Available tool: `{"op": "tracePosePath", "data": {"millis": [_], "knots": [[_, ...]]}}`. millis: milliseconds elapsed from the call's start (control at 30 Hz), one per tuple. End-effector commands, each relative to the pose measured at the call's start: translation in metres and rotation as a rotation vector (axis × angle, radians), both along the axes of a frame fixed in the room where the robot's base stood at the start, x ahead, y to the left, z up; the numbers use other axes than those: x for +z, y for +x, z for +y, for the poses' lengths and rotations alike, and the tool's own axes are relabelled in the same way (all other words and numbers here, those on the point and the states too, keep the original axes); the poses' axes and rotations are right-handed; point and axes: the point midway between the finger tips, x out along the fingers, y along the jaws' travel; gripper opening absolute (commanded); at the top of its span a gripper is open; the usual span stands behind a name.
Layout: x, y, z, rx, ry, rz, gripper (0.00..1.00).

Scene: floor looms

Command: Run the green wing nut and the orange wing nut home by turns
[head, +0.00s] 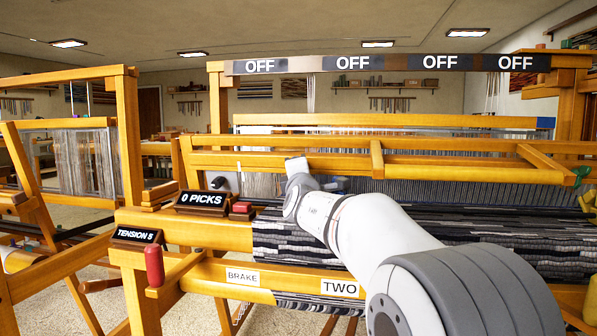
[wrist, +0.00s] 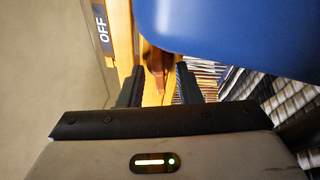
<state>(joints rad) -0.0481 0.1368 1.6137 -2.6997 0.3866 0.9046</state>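A green piece (head: 580,174) that looks like the green wing nut is on the loom frame at the far right of the head view. Just below it, a yellow-orange winged piece (head: 588,199) is cut by the picture's edge; I cannot tell for sure that it is the orange wing nut. My gripper (wrist: 158,88) shows in the wrist view with its two dark fingers apart. A reddish-brown piece (wrist: 156,64) appears between and beyond the fingertips; contact is not visible. The head view does not show my fingers.
A large blue surface (wrist: 235,32) is close to the wrist camera at upper right; I cannot tell what it is. The loom has a red handle (head: 154,265), a "0 PICKS" sign (head: 203,199) and striped cloth (head: 285,242). "OFF" signs (head: 260,66) line the top beam.

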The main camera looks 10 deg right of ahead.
Motion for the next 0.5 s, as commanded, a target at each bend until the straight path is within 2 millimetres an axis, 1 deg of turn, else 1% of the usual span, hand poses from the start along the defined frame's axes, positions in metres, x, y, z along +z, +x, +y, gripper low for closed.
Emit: {"op": "tracePosePath", "data": {"millis": [267,367,500], "knots": [[0.0,-0.003,0.001,0.001,-0.001,0.0,0.31],[-0.001,-0.013,0.002,0.002,0.0,0.0,0.31],[-0.004,-0.035,0.005,0.002,0.0,0.0,0.31]]}}
